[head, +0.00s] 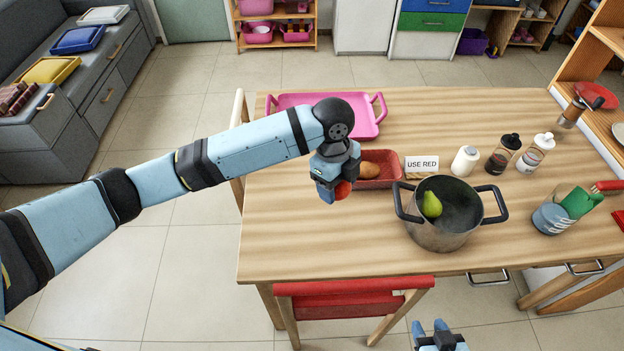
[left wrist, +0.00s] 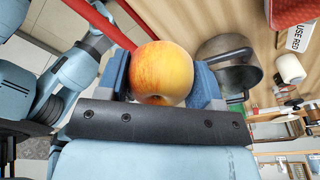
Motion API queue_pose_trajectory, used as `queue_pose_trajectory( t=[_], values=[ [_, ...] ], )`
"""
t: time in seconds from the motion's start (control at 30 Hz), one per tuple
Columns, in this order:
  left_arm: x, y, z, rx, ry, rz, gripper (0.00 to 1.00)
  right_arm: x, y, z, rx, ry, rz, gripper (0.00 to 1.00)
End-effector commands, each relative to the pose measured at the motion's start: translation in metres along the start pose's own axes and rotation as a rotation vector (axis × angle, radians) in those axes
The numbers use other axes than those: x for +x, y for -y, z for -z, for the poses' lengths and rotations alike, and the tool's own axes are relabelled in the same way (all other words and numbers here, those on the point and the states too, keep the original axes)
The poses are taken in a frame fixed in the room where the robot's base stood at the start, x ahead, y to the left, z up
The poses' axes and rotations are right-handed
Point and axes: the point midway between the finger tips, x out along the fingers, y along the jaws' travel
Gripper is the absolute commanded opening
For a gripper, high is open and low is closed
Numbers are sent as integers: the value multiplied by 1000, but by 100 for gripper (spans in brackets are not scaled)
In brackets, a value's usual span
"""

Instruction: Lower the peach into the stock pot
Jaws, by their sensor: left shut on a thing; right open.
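My left gripper (head: 334,188) is shut on the peach (head: 343,190), a round red-and-yellow fruit that fills the space between the fingers in the left wrist view (left wrist: 162,73). It holds the peach above the table, left of the stock pot. The grey stock pot (head: 440,238) stands on the table with two dark handles and an open top; a green pear (head: 432,205) lies inside. Part of the pot also shows behind the peach in the left wrist view (left wrist: 226,76). My right gripper (head: 440,337) is open and empty at the bottom edge, below the table.
Several bottles (head: 502,153) and a container with a green item (head: 552,217) stand to the right. A pink tray (head: 365,118) lies at the back. A red chair (head: 350,297) stands in front.

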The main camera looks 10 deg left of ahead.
Motion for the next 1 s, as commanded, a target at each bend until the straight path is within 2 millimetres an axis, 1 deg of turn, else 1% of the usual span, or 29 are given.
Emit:
queue_pose_trajectory(
  t=[0.03, 0.27, 0.53, 0.77, 1.0],
  values=[
    [-5, 8, 10, 2, -1, -1, 35, -4, 0, 7, 0, 1, 0, 43],
    [-3, 41, 41, 2, -1, 1, 35, -10, 0, 15, 0, 0, 0, 43],
    [6, 80, 78, 1, -1, 1, 35, -10, 0, 18, 0, -5, 0, 43],
    [19, 113, 108, 1, -1, 0, 35, -5, 0, 10, 0, -5, -1, 43],
    [38, 147, 138, 0, -1, 1, 35, 7, 0, -9, 1, -3, 0, 43]
  ],
)
